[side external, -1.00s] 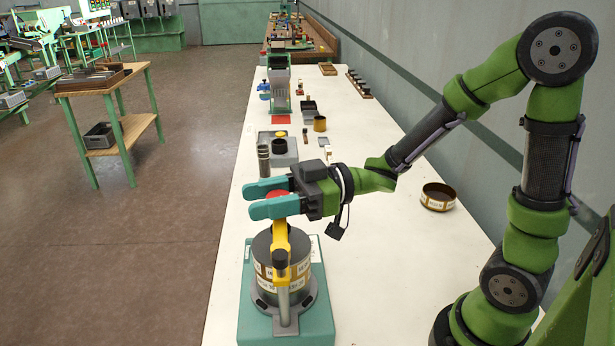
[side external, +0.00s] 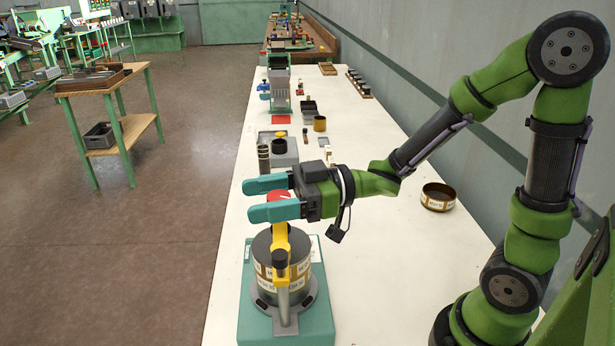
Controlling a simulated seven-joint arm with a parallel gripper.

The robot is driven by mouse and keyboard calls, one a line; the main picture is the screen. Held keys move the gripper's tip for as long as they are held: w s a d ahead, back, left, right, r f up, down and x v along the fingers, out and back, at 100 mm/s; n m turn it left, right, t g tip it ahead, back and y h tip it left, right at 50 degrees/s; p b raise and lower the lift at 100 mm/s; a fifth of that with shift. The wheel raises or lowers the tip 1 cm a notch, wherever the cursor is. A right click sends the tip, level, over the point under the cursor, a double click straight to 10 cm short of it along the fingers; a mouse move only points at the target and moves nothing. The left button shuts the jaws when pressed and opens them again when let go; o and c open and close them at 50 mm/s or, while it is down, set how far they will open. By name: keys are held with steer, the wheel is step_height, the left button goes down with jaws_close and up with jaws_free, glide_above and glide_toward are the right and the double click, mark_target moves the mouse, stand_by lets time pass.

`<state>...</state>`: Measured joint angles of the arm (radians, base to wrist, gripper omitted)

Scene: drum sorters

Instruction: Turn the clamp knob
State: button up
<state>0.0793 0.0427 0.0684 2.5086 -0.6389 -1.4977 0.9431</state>
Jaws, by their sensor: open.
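The clamp knob (side external: 278,196) is red and sits on top of the yellow clamp arm (side external: 280,240), above a dark drum with a labelled band (side external: 265,270). The drum stands on a grey round base on a teal plate (side external: 258,322). My gripper (side external: 268,198) is level, with its two teal fingers pointing left. The fingers are apart, and the red knob shows in the gap between them. The near finger hides part of the knob, so I cannot tell whether either finger touches it.
A round labelled ring (side external: 438,197) lies on the white table (side external: 395,265) to the right. Dark cylinders (side external: 263,158) and a grey block with a black cup (side external: 280,148) stand behind my gripper.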

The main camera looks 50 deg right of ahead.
steer(key=n+g+y, duration=0.1)
steer(key=g, duration=0.1)
steer(key=n+g, duration=0.2)
steer(key=n+g+y, duration=0.1)
steer(key=g, duration=0.1)
steer(key=shift+s+a+f+n+g+y, duration=0.1)
steer(key=shift+s+n+g+y, duration=0.2)
steer(key=s+d, duration=0.2)
steer(key=d, duration=0.6)
steer(key=s+d, duration=0.2)
steer(key=d, duration=0.7)
steer(key=w+d+m+t+h, duration=1.2)
steer(key=w+m+h, duration=0.1)
steer(key=w+h, duration=0.1)
steer(key=shift+w+r+t+h, duration=0.3)
steer(key=shift+r+t+h, duration=0.15)
steer(key=shift+h, duration=0.25)
